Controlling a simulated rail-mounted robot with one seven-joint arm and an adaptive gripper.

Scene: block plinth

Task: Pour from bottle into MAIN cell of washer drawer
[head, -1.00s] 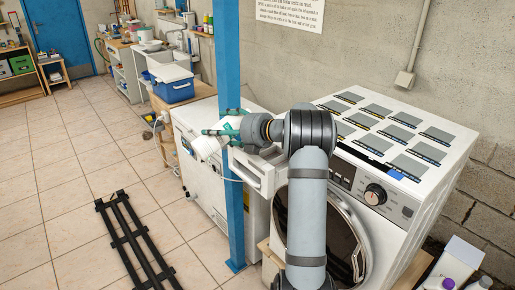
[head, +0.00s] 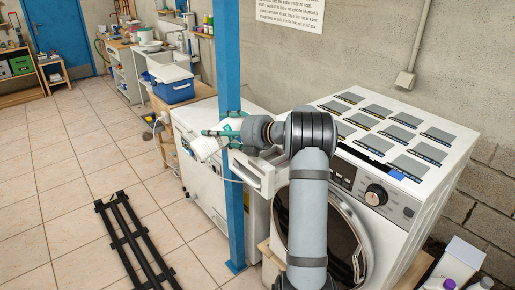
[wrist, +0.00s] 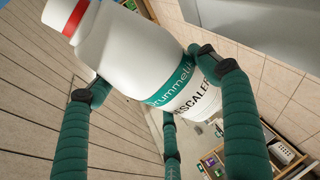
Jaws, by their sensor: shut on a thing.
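My gripper (head: 222,133) has teal padded fingers and is shut on a white bottle (head: 204,148). In the wrist view the bottle (wrist: 125,50) lies between the fingers, with a teal-and-white label reading partly "ESCALER". A red band rings its neck at upper left; I cannot tell whether it is capped. In the head view the bottle is tilted, left of the washer drawer (head: 266,178) and apart from it. The drawer is pulled out of the white washer (head: 402,215). My arm covers part of it, and its cells, including MAIN, cannot be made out.
A blue post (head: 235,215) stands close to my gripper and the drawer. A second white appliance (head: 196,165) is behind it. Grey sample-like panels (head: 408,120) cover the washer top. A black rail frame (head: 135,245) lies on the tiled floor at left.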

